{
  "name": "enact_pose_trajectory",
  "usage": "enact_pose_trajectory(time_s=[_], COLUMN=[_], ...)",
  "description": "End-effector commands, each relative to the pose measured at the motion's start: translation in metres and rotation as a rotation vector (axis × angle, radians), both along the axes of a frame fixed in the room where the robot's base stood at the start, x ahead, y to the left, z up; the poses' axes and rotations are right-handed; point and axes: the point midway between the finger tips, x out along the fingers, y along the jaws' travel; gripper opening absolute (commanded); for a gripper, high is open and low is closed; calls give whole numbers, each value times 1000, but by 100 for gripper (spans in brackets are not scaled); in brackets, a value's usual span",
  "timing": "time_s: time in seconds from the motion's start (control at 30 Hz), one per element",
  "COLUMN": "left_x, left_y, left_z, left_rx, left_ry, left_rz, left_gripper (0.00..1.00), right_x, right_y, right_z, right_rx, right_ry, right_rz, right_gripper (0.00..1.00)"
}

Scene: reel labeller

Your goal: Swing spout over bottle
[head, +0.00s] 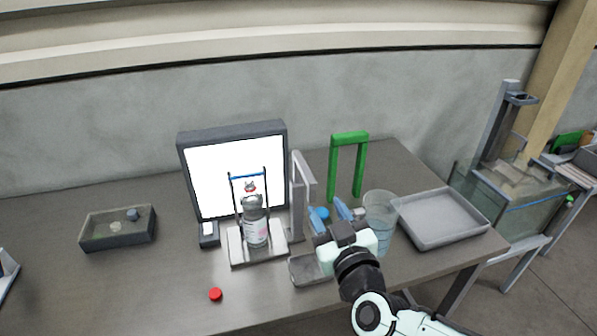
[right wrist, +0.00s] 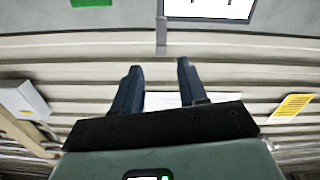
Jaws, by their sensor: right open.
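A bottle (head: 255,228) with a grey top and a pale label stands upright on a metal stand (head: 270,251). A grey upright post (head: 297,205) with a short arm (head: 304,172) at its top stands just right of the bottle; it looks like the spout, but I cannot tell for sure. My right gripper (head: 332,214) is right of this post, its blue fingers apart. Whether it touches the post I cannot tell. In the right wrist view the fingers (right wrist: 157,82) are open with nothing held between them. My left gripper is not in view.
A white lit panel (head: 215,160) stands behind the bottle. A green frame (head: 350,136), a clear beaker (head: 379,222) and a grey tray (head: 438,217) are near my right gripper. A red cap (head: 215,294) lies in front. A dark box (head: 118,243) stands left.

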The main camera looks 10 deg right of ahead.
Motion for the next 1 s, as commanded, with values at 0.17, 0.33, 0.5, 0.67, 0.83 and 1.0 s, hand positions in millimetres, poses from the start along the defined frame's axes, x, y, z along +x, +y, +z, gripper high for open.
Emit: enact_pose_trajectory(time_s=[0.17,0.33,0.5,0.67,0.83,1.0], left_x=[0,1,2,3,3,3], left_y=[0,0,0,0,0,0], left_z=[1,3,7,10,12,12], left_rx=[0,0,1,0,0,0], left_ry=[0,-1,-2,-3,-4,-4], left_rz=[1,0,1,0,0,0], left_gripper=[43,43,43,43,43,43], right_x=[16,51,87,114,129,133], right_y=[1,2,3,4,4,4], right_z=[2,1,2,2,2,1], right_rx=[0,0,0,0,1,0], right_ry=[-3,-2,-2,-2,-3,-2], right_rz=[0,0,-1,-1,-1,-1], right_gripper=[42,42,42,42,42,42])
